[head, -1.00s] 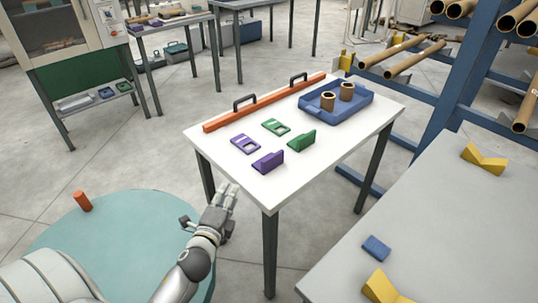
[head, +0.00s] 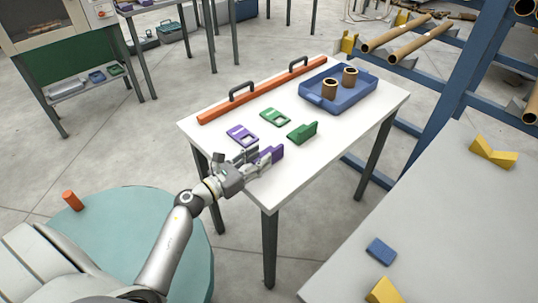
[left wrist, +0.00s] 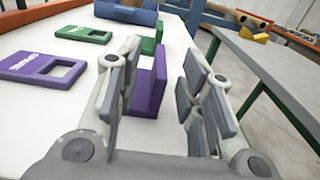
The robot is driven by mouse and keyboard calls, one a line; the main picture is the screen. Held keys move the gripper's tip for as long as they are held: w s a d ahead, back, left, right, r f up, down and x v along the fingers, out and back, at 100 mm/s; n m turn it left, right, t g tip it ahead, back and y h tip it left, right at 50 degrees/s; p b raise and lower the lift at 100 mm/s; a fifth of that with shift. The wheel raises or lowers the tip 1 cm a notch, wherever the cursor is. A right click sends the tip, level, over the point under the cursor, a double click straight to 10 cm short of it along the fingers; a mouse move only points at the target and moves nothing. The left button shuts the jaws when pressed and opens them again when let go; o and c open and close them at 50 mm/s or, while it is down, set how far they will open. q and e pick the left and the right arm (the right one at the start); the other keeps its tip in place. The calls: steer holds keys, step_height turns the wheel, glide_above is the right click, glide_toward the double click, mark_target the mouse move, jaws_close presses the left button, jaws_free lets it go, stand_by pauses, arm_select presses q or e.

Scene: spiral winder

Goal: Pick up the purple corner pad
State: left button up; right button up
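The purple corner pad (head: 272,154) is an L-shaped block near the front edge of the white table (head: 340,140). My left gripper (head: 258,161) is at the pad and covers part of it in the head view. In the left wrist view, my left gripper (left wrist: 163,62) is open with its fingers spread wide. The purple corner pad (left wrist: 152,88) shows between them, nearer the left finger, which hides part of it. A clear gap separates the pad from the right finger. My right gripper is not in view.
A green corner pad (head: 302,132) stands just beyond the purple one. Flat purple (head: 242,135) and green (head: 275,117) plates lie to the left. A blue tray (head: 315,100) with brown tubes and an orange bar (head: 262,95) lie farther back. A grey table (head: 440,220) is at right.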

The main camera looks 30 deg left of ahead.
mark_target(272, 150)
arm_select(q)
steer(key=x, duration=0.2)
steer(key=p+x, duration=0.1)
steer(key=x, duration=0.2)
steer(key=shift+w+d+f, duration=0.2)
steer(key=shift+w+f, duration=0.05)
steer(key=shift+w, duration=0.05)
jaws_close()
